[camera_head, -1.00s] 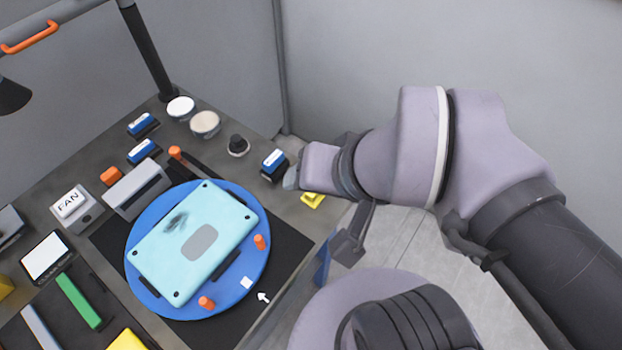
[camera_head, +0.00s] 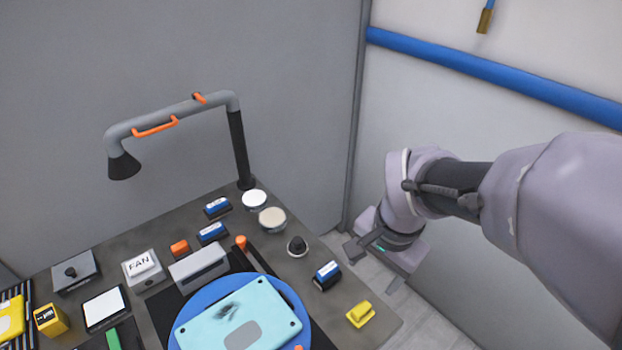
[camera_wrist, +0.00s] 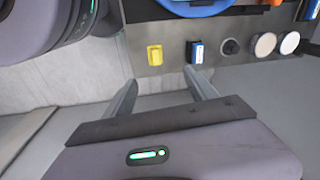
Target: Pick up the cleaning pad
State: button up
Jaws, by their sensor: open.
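No item is marked as the cleaning pad. A small yellow block with a raised middle (camera_head: 361,314), possibly the pad, lies near the bench's right corner. In the wrist view this yellow block (camera_wrist: 154,54) lies beyond my fingertips, roughly between their lines. Two round discs, one white (camera_head: 254,199) and one beige (camera_head: 272,219), stand farther back; these could also be pads. My gripper (camera_head: 372,267) is open and empty off the bench's right edge, apart from the yellow block. Its two spread fingers also show in the wrist view (camera_wrist: 160,90).
A blue-and-white block (camera_head: 327,275) and a black knob (camera_head: 297,246) stand near the yellow block. A blue round plate (camera_head: 205,296) carries a light-blue panel (camera_head: 262,311). A lamp post (camera_head: 239,150) rises at the back. Floor is clear right of the bench.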

notch_tip(320, 180, down, 3)
jog(key=w+d+m+g+p, duration=0.1)
jog(key=w, duration=0.1)
jog(key=b, duration=0.5)
send_near(362, 308)
jog(key=shift+m+g, duration=0.3)
notch_tip(362, 308, down, 5)
jog(key=shift+d+f, duration=0.1)
jog(key=f, duration=0.2)
jog(key=f+b, duration=0.2)
jog(key=f, duration=0.1)
jog(key=shift+w+a+f, duration=0.25)
jog(key=shift+f, duration=0.05)
jog(key=shift+r, duration=0.15)
grip_shut()
